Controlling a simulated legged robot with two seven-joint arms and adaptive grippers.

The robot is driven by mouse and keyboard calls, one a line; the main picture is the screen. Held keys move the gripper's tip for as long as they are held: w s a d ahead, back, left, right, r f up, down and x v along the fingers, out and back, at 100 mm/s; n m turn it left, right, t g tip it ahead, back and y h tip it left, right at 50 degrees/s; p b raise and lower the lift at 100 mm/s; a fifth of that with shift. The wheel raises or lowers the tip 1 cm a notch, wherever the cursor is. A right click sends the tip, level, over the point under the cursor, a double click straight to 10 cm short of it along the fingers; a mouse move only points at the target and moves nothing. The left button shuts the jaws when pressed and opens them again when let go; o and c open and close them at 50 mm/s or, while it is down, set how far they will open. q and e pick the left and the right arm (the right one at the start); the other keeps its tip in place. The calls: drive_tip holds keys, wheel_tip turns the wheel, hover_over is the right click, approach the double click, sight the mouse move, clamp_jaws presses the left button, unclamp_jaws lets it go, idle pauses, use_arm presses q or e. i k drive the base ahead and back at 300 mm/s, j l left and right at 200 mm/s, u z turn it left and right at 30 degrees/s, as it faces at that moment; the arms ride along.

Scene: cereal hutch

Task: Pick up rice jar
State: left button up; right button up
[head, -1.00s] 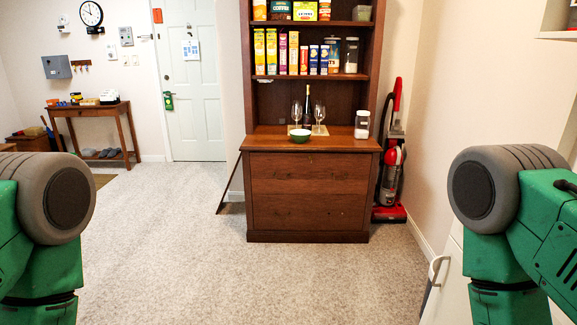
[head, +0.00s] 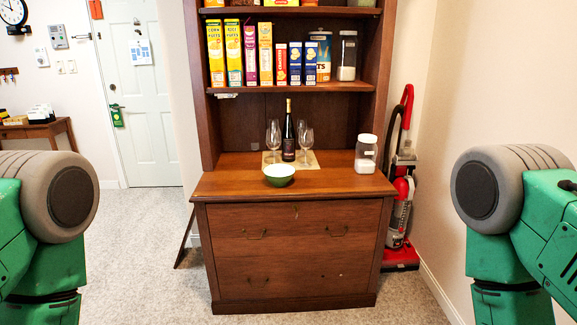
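A clear jar with a white lid and white contents, which looks like the rice jar (head: 366,154), stands upright at the right end of the wooden hutch's counter (head: 225,184). Another clear jar (head: 347,56), dark-lidded and partly filled with something white, stands at the right of the shelf above. My green arms show at both sides of the head view, well short of the hutch. Neither gripper is in the picture.
A green bowl (head: 279,176), wine bottle (head: 289,135) and glasses (head: 306,137) stand left of the jar. Cereal boxes (head: 233,52) line the shelf. A red vacuum cleaner (head: 402,195) stands right of the hutch. Carpet in front (head: 135,265) is clear.

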sight(347, 44)
drive_tip(key=i+l+z, duration=0.15)
drive_tip(key=i+z, duration=0.3)
drive_tip(key=i, duration=0.2)
drive_tip(key=i+z, duration=0.4)
drive_tip(key=i, duration=0.25)
drive_tip(key=i+j+z, duration=0.45)
drive_tip(key=i, duration=0.15)
drive_tip(key=i+l, duration=0.05)
drive_tip(key=l, duration=0.05)
